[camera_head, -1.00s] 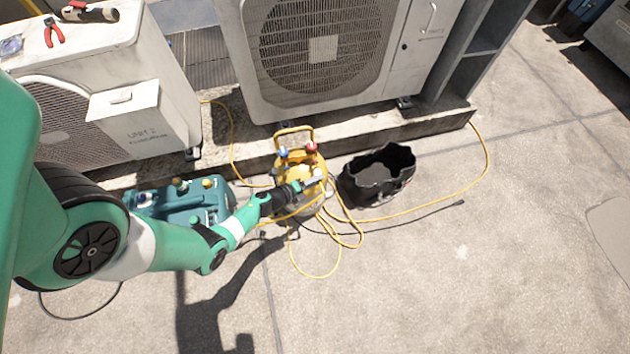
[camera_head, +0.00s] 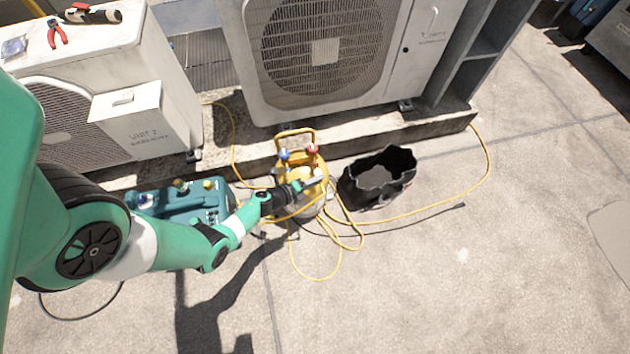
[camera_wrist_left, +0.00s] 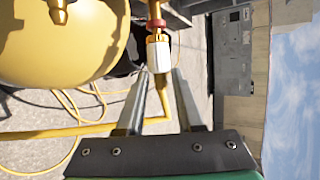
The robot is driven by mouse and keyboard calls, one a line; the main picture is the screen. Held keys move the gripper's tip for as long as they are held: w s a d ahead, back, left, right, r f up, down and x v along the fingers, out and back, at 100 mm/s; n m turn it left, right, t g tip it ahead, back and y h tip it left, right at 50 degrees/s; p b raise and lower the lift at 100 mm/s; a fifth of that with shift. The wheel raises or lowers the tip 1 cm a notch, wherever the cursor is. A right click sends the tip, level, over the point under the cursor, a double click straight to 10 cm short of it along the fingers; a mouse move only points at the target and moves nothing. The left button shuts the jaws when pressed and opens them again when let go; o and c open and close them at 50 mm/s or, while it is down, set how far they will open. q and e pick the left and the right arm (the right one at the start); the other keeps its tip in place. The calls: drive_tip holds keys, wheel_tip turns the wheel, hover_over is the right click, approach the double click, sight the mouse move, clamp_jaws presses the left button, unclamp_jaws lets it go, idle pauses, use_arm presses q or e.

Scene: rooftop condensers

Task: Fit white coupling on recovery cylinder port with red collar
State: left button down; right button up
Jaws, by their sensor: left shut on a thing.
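The yellow recovery cylinder (camera_head: 318,200) stands on the ground in the head view, with a blue knob and a red knob on top. In the left wrist view its rounded yellow body (camera_wrist_left: 60,45) fills the upper left. The port with the red collar (camera_wrist_left: 157,24) is at the top centre. The white coupling (camera_wrist_left: 158,54) is directly below the collar and in line with it; I cannot tell whether it is fully seated. My left gripper (camera_wrist_left: 160,74) is shut on the coupling at its hose end, and it also shows in the head view (camera_head: 312,183). My right gripper is not in view.
A yellow hose (camera_wrist_left: 80,131) runs from the coupling and loops on the ground. A teal machine (camera_head: 190,203) stands left of the cylinder and an open black bag (camera_head: 375,180) right of it. Condenser units (camera_head: 325,60) stand behind on a ledge. The front right floor is clear.

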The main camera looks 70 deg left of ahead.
use_arm(q)
drive_tip(key=shift+a, duration=0.5)
idle(0.4)
drive_tip(key=shift+c, duration=2.3)
unclamp_jaws()
drive_tip(key=shift+w+a, duration=0.1)
drive_tip(key=d, duration=0.7)
drive_tip(key=shift+s+d, duration=0.3)
drive_tip(key=shift+s, duration=0.05)
